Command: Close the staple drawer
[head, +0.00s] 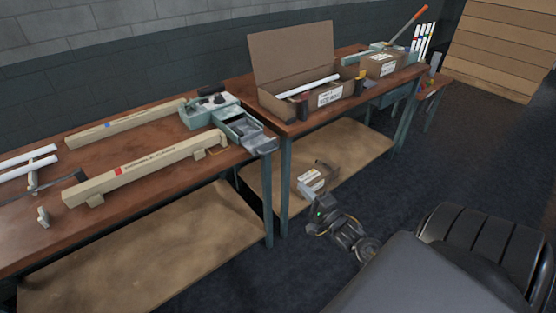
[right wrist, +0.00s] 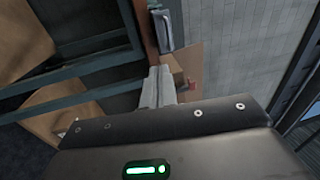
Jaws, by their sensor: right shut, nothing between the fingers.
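The staple drawer (head: 240,131) sticks out of a teal box (head: 204,113) at the right end of the left workbench. My left gripper is not in view.
Two wooden beams (head: 150,165) lie on the left workbench (head: 120,208). An open cardboard box (head: 290,55) stands on the right bench. The floor in front is clear.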

